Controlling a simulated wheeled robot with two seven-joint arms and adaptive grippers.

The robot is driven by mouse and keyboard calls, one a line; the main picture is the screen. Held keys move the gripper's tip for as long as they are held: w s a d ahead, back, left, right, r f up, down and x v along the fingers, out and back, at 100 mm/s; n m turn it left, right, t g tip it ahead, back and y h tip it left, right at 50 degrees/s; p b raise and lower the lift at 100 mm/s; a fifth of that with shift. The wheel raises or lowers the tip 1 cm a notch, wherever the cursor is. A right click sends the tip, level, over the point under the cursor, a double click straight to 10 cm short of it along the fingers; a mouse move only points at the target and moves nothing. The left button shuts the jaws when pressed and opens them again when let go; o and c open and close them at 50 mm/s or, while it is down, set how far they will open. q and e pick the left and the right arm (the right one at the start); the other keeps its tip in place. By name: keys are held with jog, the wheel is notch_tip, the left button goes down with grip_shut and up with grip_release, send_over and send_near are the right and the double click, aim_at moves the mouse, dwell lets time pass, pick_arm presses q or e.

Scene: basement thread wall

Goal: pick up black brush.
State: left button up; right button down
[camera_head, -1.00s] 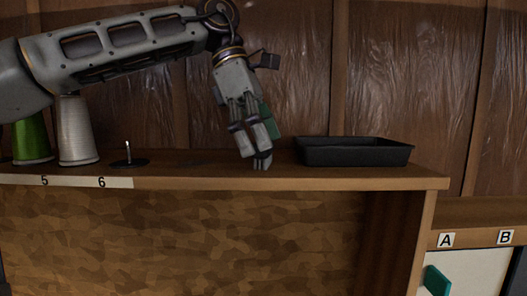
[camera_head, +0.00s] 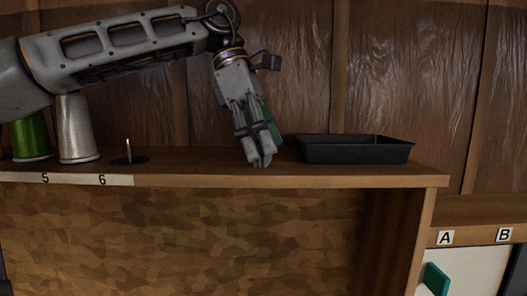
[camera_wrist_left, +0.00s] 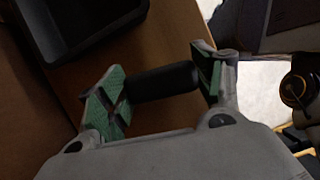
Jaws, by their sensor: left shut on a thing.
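The black brush (camera_wrist_left: 165,81) shows in the left wrist view as a dark, rounded bar lying crosswise between the green finger pads. My left gripper (camera_wrist_left: 161,87) is shut on it, a pad at each end of the visible part. In the head view my left gripper (camera_head: 258,162) points down just above the wooden shelf, left of a black tray. There the fingers hide the brush. My right gripper is in neither view.
The black tray (camera_head: 355,152) stands on the shelf (camera_head: 330,181), close right of my gripper. A green spool (camera_head: 31,138), a whitish spool (camera_head: 76,132) and an empty peg (camera_head: 128,156) are on the left. A wooden wall stands behind.

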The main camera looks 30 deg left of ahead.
pick_arm(q)
jog(key=shift+r, duration=0.15)
jog(key=shift+r, duration=4.9)
